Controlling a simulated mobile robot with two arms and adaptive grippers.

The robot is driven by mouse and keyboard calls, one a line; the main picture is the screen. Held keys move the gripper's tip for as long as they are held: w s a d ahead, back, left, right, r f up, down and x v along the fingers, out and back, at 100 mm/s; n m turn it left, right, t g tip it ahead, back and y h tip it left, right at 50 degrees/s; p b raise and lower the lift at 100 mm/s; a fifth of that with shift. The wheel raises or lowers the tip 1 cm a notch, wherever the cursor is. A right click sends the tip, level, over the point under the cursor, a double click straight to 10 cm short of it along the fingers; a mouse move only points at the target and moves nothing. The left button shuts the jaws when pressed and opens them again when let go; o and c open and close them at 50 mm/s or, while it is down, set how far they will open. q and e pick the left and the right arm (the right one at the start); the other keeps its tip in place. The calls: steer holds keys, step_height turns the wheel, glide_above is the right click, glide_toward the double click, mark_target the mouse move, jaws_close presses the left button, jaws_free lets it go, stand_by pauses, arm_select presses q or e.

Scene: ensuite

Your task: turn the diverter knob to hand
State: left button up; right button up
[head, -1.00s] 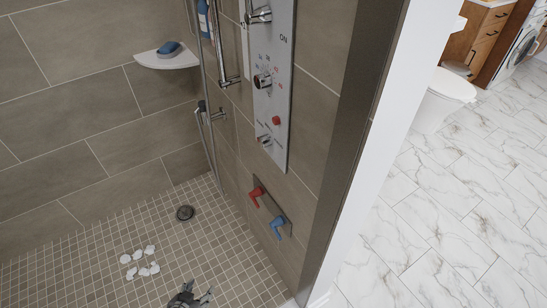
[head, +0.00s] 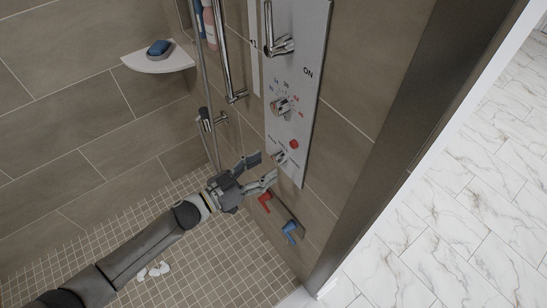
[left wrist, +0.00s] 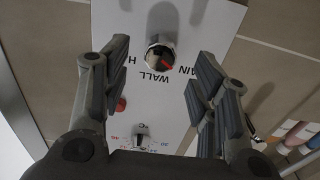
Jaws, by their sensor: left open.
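The diverter knob (head: 280,157) is the lowest knob on the grey shower panel (head: 306,105). In the left wrist view the knob (left wrist: 159,52) is a chrome round one with a red pointer mark, seen upside down. The mark faces the lower right, toward the side between the WALL and RAIN labels; the hand label is mostly hidden by a finger. My left gripper (head: 264,170) is open in front of the panel, its fingers pointing at the knob. In the wrist view the knob lies between the two fingers, apart from both.
A dial knob (head: 281,106), a red button (head: 294,144) and an upper lever (head: 275,42) are on the panel. Red (head: 265,202) and blue (head: 290,231) levers sit below. A slide rail (head: 222,55) stands left; a corner shelf (head: 160,59) holds a blue soap.

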mark_target(274, 161)
arm_select(q)
steer(key=shift+x, duration=2.1)
steer(key=shift+c, duration=0.5)
steer(key=c, duration=1)
